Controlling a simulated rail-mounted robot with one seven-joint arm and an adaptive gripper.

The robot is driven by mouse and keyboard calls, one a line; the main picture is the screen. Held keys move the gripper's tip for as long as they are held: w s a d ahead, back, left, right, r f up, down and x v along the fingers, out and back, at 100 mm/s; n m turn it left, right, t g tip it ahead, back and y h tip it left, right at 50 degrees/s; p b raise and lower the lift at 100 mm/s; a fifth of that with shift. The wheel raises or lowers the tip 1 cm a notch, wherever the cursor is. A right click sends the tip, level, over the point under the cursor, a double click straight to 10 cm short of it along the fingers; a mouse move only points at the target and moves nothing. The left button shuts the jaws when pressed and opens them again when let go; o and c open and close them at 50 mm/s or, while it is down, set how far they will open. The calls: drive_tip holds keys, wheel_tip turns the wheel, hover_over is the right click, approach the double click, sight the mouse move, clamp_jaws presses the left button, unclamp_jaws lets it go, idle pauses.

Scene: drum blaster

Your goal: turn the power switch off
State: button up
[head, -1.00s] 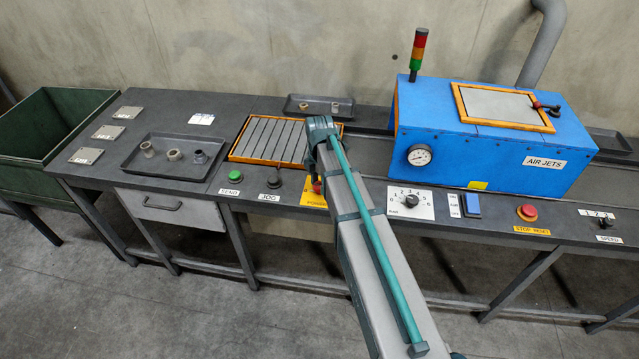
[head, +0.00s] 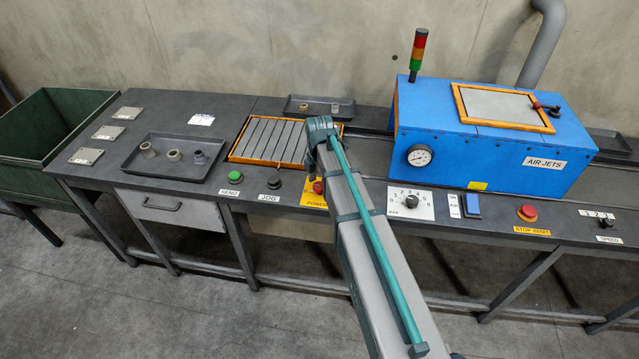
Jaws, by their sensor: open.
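The power switch (head: 318,187) is a red knob on a yellow plate (head: 309,201) labelled POWER, on the front strip of the bench. It sits just left of my arm, which covers part of the plate and its label. The switch's position cannot be read. My arm rises from the bottom right to a joint above the slatted plate. My gripper does not show; the arm hides whatever is beneath or behind it.
Left of the switch are a black JOG knob (head: 275,183) and a green SEND button (head: 235,177). To the right are a rotary dial (head: 411,202), a blue rocker (head: 472,205) and a red stop button (head: 527,212). A blue AIR JETS box (head: 470,158) stands behind.

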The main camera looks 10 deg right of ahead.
sight(320, 186)
wheel_tip(320, 186, up, 12)
idle(0.6)
